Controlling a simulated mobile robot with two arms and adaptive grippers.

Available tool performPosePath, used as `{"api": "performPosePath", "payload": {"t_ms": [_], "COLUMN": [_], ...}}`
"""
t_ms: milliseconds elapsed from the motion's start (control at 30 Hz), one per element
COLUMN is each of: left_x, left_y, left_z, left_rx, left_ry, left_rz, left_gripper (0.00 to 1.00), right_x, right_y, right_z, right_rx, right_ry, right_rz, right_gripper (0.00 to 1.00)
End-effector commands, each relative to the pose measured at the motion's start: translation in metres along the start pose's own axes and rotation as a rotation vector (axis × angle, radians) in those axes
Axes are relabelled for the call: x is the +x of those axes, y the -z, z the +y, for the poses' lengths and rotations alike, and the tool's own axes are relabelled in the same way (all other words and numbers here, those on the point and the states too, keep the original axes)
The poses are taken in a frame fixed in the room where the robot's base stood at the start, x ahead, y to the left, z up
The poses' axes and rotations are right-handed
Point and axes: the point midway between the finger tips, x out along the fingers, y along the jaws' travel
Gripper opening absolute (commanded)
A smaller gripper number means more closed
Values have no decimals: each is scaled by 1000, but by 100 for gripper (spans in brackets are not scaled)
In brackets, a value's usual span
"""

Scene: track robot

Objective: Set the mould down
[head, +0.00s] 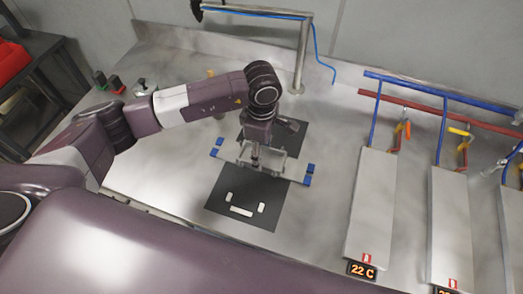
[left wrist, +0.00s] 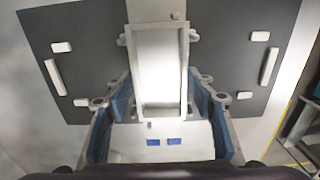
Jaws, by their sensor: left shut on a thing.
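The mould is a grey, open, shallow frame (left wrist: 159,65) with paired blue ends; in the head view, one blue end (head: 309,174) shows at right and another (head: 216,147) at left. My left gripper (head: 255,162) points down and is shut on the mould's middle, with one finger on each long side in the left wrist view. The mould lies across a black mat (head: 225,194) with white locating blocks (head: 241,211) on both sides of it. Its ends reach past the mat's edges. I cannot tell whether it touches the mat. My right gripper is not in view.
A steel post with a blue hose (head: 301,55) stands behind the mat. To the right are grey panels (head: 372,205) under blue and red pipes, with a "22 C" display (head: 362,270). Small green and red items (head: 114,83) stand at the back left. The bench left of the mat is clear.

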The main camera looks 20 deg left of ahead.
Motion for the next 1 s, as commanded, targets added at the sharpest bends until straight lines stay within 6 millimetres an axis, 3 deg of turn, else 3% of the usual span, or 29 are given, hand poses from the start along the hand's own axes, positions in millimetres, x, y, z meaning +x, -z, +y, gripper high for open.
{"api": "performPosePath", "payload": {"t_ms": [200,567,667,1000], "left_x": [1,-4,-17,-88], "left_y": [0,0,0,0], "left_z": [0,0,2,2], "left_rx": [0,-1,0,0], "left_ry": [0,-1,-6,-6], "left_rz": [1,0,0,1], "left_gripper": [68,68,68,68], "right_x": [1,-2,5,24], "right_y": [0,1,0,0], "right_z": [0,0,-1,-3], "right_rx": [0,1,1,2], "right_ry": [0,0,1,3], "right_rz": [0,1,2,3], "right_gripper": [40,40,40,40]}}
